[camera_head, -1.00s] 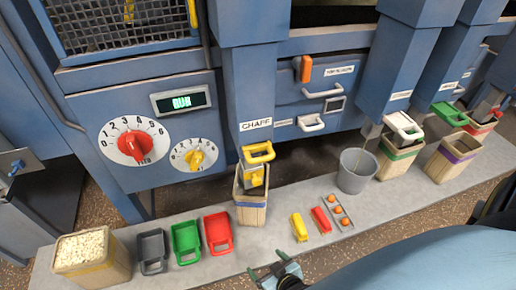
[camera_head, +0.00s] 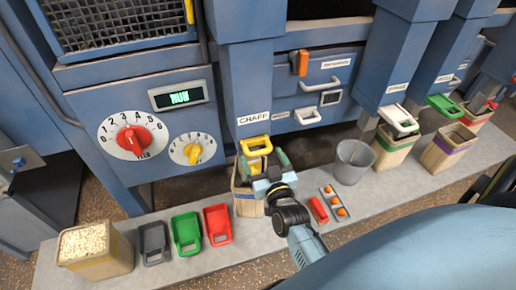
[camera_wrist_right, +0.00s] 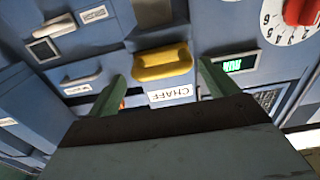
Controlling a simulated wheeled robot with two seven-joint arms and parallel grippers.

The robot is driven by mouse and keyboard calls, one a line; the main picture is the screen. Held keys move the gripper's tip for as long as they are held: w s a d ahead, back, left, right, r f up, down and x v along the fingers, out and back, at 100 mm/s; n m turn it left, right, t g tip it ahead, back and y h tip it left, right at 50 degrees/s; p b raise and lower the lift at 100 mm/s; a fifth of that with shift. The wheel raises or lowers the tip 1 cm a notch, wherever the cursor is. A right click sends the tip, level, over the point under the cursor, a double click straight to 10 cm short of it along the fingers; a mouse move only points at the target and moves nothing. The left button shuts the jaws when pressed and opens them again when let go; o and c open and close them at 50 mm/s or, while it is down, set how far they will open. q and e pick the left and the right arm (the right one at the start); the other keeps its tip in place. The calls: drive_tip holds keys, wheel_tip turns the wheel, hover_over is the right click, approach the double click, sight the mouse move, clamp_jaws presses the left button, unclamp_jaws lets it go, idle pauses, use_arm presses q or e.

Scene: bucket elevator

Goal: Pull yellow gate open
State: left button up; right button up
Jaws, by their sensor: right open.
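The yellow gate (camera_head: 256,142) is a loop-shaped handle at the bottom of the chute labelled CHAFF, above a wooden bin (camera_head: 247,206). My right gripper (camera_head: 264,163) is open right at the gate in the head view, partly covering the gate and bin. In the right wrist view, the yellow gate (camera_wrist_right: 162,62) appears between the two open fingers (camera_wrist_right: 160,82), with the CHAFF label just below it. I cannot tell whether the fingers touch it. My left gripper is not in view.
Grey, green and red scoops (camera_head: 217,224) and a grain-filled bin (camera_head: 95,250) stand on the ledge to the left. A grey bucket (camera_head: 353,163), a red item (camera_head: 318,210) and a tray of orange balls (camera_head: 336,201) are to the right.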

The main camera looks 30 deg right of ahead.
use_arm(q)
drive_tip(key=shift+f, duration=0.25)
use_arm(e)
drive_tip(key=x, duration=0.4)
drive_tip(key=shift+w, duration=0.35)
